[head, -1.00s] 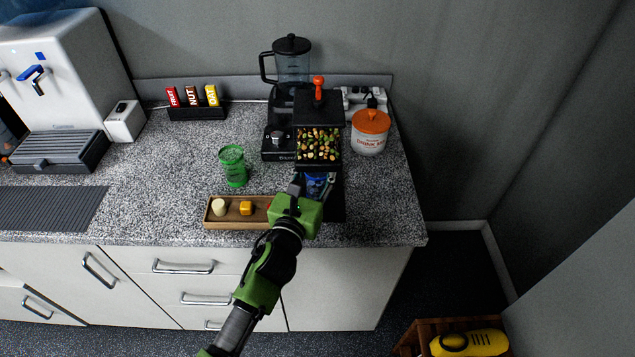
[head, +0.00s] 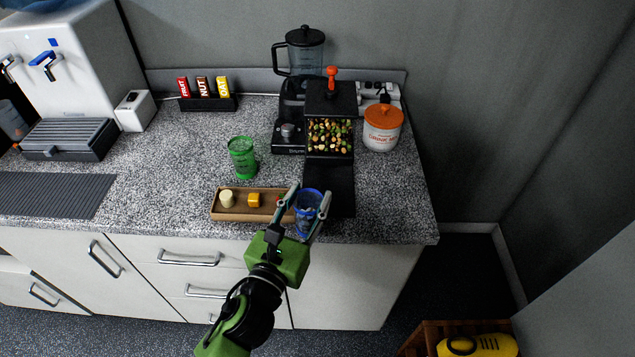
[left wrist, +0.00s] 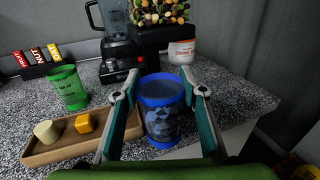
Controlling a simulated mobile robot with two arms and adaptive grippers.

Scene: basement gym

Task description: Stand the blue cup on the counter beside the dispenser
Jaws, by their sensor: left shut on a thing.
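The blue cup (head: 308,211) is upright between the fingers of my left gripper (head: 311,193), which is shut on it. In the left wrist view the cup (left wrist: 162,112) has a bright blue rim and dark lumpy shapes low in its see-through wall. The cup is at the counter's front edge, in front of the dispenser's black base; I cannot tell whether its bottom touches anything. The dispenser (head: 330,137) has a clear bin of mixed nuts and an orange-red knob. My right gripper is not in view.
A wooden tray (head: 238,215) with small blocks lies just left of the cup. A green cup (head: 242,158) stands behind the tray. A blender (head: 298,90) and an orange-lidded jar (head: 382,128) stand behind and right of the dispenser.

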